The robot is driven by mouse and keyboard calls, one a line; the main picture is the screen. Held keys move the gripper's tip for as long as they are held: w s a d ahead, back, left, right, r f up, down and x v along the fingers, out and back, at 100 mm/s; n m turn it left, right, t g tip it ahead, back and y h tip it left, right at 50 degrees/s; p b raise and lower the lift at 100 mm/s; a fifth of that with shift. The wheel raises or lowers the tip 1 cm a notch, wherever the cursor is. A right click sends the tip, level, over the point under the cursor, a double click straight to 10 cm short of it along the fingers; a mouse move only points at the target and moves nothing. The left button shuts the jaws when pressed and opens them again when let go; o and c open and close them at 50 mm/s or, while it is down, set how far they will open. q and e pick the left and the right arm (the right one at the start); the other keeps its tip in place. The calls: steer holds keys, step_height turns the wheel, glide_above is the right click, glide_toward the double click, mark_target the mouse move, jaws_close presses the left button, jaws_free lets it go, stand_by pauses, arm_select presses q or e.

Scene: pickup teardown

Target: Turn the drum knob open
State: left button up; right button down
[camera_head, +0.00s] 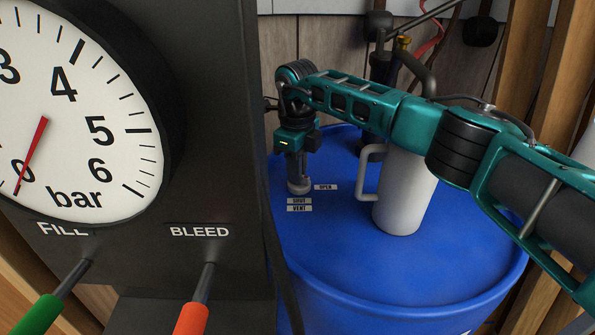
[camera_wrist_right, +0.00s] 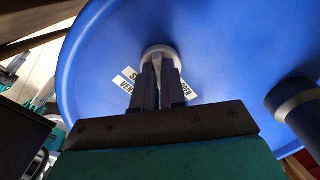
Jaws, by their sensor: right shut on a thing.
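The drum (camera_head: 330,240) is blue, with a flat lid. A small light grey knob (camera_head: 299,188) sits on the lid, with labels reading OPEN (camera_head: 325,187) to its right and SHUT and VENT (camera_head: 299,208) in front of it. My right gripper (camera_head: 298,180) points straight down and is shut on the knob. In the right wrist view the gripper fingers (camera_wrist_right: 161,85) reach to the round knob (camera_wrist_right: 160,52), and the fingers hide part of it. Which label the knob points at cannot be told.
A white mug (camera_head: 405,195) stands on the lid to the right of the knob, under my right forearm. A grey panel with a bar gauge (camera_head: 75,115), a green FILL lever (camera_head: 40,312) and an orange BLEED lever (camera_head: 193,318) stands at the left. Pipes (camera_head: 385,50) rise behind the drum.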

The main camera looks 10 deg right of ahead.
steer(key=n+b, duration=0.1)
steer(key=n, duration=0.4)
steer(key=shift+s+n, duration=0.1)
steer(key=shift+n, duration=0.3)
steer(key=shift+a, duration=0.1)
stand_by(0.3)
steer(key=c, duration=1.2)
jaws_free()
step_height(320, 180, up, 13)
steer(key=shift+p, duration=0.45)
